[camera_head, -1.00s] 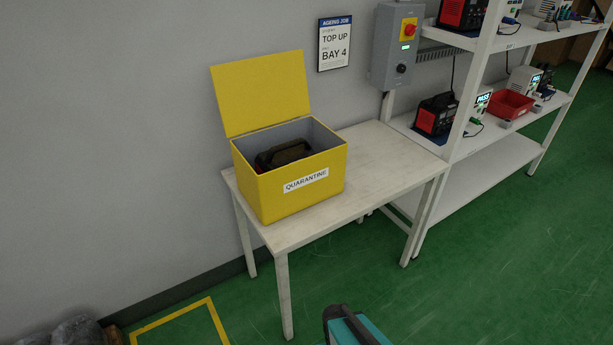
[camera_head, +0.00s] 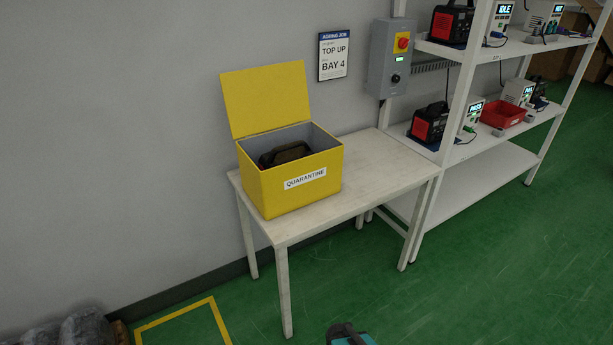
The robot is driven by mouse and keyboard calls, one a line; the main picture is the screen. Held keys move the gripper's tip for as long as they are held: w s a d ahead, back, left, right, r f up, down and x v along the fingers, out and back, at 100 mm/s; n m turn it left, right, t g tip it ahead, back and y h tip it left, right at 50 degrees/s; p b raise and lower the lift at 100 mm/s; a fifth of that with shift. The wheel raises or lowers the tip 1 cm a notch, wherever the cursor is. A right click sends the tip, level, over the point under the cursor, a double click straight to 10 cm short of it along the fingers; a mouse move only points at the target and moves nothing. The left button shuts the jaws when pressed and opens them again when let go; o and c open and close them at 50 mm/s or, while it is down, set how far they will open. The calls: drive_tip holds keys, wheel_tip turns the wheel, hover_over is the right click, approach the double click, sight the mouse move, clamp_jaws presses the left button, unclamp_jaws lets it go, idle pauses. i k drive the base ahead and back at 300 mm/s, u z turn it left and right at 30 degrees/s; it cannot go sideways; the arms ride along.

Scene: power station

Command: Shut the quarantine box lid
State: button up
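The yellow quarantine box (camera_head: 259,193) stands on the white table (camera_head: 380,168), with a "QUARANTINE" label on its front. Its lid (camera_head: 267,97) is open, tilted up at the back near the wall. A dark object with a handle (camera_head: 285,153) lies inside the box; its lower part is hidden by the box walls.
A grey control box (camera_head: 391,57) and a notice (camera_head: 333,49) hang on the wall behind. White shelves (camera_head: 490,150) with several devices and a red bin (camera_head: 503,113) stand to the right. The tabletop right of the box is clear. Green floor (camera_head: 470,285) lies open in front.

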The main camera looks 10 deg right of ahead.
sight(258, 100)
drive_tip(key=u, duration=0.1)
drive_tip(key=i, duration=0.85)
drive_tip(key=z, duration=0.8)
drive_tip(key=k, duration=0.55)
drive_tip(key=z, duration=0.05)
